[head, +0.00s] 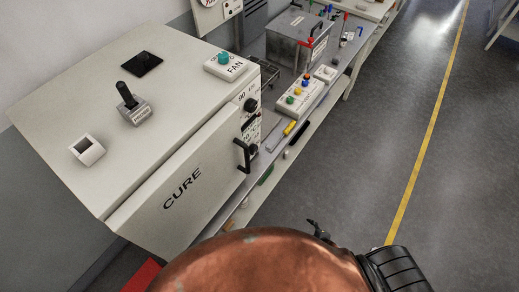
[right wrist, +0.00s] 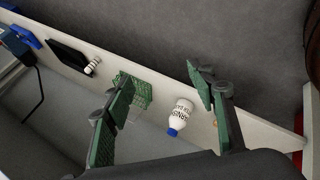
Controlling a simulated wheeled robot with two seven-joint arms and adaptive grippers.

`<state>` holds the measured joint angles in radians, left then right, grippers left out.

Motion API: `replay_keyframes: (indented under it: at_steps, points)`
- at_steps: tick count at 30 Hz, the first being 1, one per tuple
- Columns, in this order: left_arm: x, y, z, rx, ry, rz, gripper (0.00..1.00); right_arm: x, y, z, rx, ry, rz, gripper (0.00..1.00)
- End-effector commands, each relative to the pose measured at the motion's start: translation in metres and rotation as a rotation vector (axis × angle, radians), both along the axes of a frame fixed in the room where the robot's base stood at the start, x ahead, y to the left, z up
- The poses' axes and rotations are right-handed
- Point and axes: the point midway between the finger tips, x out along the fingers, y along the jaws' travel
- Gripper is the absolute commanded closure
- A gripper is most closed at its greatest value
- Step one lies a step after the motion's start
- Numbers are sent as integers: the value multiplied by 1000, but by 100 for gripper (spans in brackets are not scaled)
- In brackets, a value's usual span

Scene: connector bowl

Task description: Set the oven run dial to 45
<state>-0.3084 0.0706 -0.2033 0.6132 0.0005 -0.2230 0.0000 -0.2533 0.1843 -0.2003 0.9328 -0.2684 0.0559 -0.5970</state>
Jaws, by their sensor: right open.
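The oven (head: 185,190), a pale box marked CURE, stands at the left of the head view. A narrow panel beside its door carries a black upper dial (head: 251,105) with numbers around it, 90 among them. A dark lower knob (head: 253,150) is partly behind the door handle (head: 242,155). I cannot read which dial is the run dial or its setting. My right gripper (head: 318,231) shows only as a dark bit beyond my copper-coloured arm, below and right of the oven, apart from the dials. In the right wrist view its green-padded fingers (right wrist: 160,103) are spread and empty. My left gripper is out of view.
On the oven top are a lever (head: 128,98), a white socket (head: 87,149) and a FAN button box (head: 226,66). A button box (head: 300,97) sits on the bench. The wrist view shows a white bottle (right wrist: 181,114) and a green basket (right wrist: 133,91). Floor at right is clear.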

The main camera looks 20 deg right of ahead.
Motion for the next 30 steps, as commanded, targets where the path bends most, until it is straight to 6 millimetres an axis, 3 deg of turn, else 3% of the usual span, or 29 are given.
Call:
replay_keyframes:
  at_steps: [1, 3, 5, 6, 9, 12, 15, 20, 30]
  points:
    - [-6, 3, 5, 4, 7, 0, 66, 49, 2, 46, -100, -126, 153, 49]
    - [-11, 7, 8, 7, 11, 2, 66, 104, 14, 110, -265, -297, 369, 49]
    - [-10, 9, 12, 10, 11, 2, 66, 142, 28, 167, -425, -447, 544, 49]
    - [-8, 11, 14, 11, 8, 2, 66, 164, 40, 206, -537, -546, 652, 49]
    - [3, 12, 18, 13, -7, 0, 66, 197, 75, 297, -822, -780, 885, 49]
    - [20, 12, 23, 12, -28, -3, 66, 209, 108, 369, -1084, -976, 1050, 49]
    - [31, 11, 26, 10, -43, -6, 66, 209, 133, 416, -1284, -1116, 1153, 49]
    - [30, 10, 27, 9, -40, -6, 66, 208, 154, 447, -1434, -1215, 1214, 49]
    - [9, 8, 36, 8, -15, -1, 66, 246, 185, 450, -1443, -1222, 1217, 49]
